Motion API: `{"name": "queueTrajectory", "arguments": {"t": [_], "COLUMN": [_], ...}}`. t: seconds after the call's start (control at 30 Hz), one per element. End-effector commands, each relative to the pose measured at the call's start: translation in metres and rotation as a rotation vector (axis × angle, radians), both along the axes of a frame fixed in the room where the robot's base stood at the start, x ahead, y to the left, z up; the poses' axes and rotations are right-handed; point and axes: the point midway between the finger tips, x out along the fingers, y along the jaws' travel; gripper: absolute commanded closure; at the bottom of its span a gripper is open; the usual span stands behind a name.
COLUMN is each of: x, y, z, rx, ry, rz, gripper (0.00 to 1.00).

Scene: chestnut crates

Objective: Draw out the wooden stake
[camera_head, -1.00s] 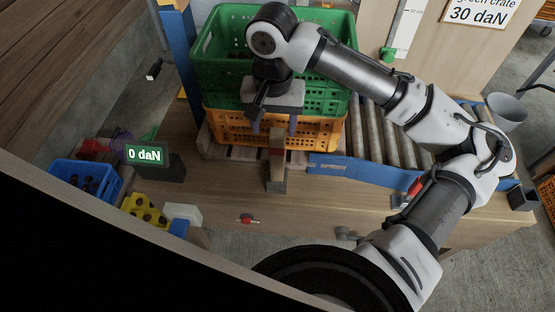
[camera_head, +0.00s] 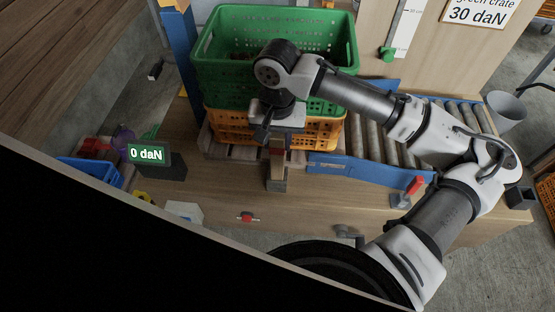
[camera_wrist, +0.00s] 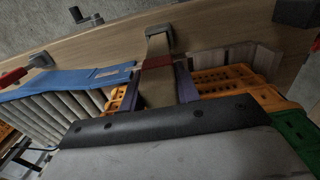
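The wooden stake (camera_head: 277,168) stands upright at the front of the orange crate (camera_head: 325,134), with a red band near its upper part. Its foot sits in a grey metal socket (camera_head: 277,185) at the bench's front edge. In the wrist view the stake (camera_wrist: 158,84) rises between the two purple-grey fingers of my gripper (camera_wrist: 157,88). The fingers are apart, one on each side of the stake, and I see no clear grip on it. In the head view my gripper (camera_head: 277,146) is over the stake's top, which it partly hides.
A green crate (camera_head: 225,75) is stacked on the orange crate. A blue strap-like bar (camera_head: 350,168) and rollers (camera_head: 372,140) lie to the right. A display (camera_head: 146,155) reads 0 daN. A red-handled part (camera_head: 414,186) stands at the bench's right.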

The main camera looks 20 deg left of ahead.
Motion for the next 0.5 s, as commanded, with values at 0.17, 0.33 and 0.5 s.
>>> {"name": "queueTrajectory", "arguments": {"t": [0.17, 0.33, 0.5], "x": [0.0000, 0.0001, 0.0002], "y": [0.0000, 0.0000, 0.0002], "z": [0.0002, 0.0005, 0.0014], "rx": [0.000, 0.000, 0.000], "ry": [0.000, 0.000, -0.001], "rz": [0.000, 0.000, 0.000], "gripper": [0.98, 1.00, 1.00]}}
